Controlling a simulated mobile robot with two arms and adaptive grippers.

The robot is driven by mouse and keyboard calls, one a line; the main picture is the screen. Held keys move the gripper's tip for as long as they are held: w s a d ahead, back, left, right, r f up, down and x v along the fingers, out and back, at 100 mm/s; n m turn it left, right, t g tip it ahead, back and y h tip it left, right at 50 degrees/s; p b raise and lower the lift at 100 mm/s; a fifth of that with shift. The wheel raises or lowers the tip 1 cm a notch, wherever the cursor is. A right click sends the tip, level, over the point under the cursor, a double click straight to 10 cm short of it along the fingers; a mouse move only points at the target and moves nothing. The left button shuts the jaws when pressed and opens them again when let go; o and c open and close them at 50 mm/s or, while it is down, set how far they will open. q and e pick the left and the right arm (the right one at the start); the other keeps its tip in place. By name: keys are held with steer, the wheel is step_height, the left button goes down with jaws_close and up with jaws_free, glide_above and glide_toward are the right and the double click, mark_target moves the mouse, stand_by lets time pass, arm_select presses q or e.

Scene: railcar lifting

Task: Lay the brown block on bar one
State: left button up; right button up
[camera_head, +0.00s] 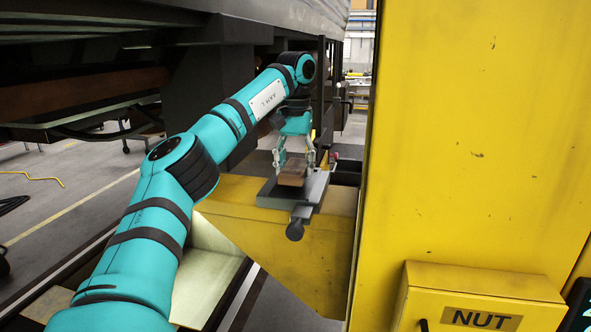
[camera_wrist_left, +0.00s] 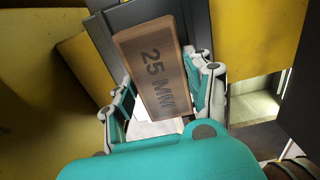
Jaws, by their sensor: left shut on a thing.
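The brown block (camera_wrist_left: 155,68), marked "25 MM", is between the fingers of my left gripper (camera_wrist_left: 160,92) in the left wrist view. In the head view, my left gripper (camera_head: 294,165) points down and is shut on the brown block (camera_head: 292,176). The block is over a dark grey metal bar (camera_head: 309,192) that lies on a yellow bracket (camera_head: 240,200). I cannot tell whether the block touches the bar or is just above it. No label for bar one shows. The right gripper is not in view.
A large yellow column (camera_head: 470,130) stands close on the right, with a yellow box labelled "NUT" (camera_head: 485,300) at its foot. The dark underside of the railcar (camera_head: 210,65) hangs behind my arm.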

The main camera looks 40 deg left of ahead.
mark_target(295, 166)
arm_select(q)
steer(key=shift+w+a+f, duration=0.1)
steer(key=shift+a+f, duration=0.05)
steer(key=shift+f, duration=0.7)
steer(key=shift+d, duration=0.2)
steer(key=o, duration=1.2)
steer(key=shift+f, duration=0.1)
step_height(295, 166, up, 7)
steer(key=shift+r, duration=0.45)
steer(key=shift+a, duration=0.1)
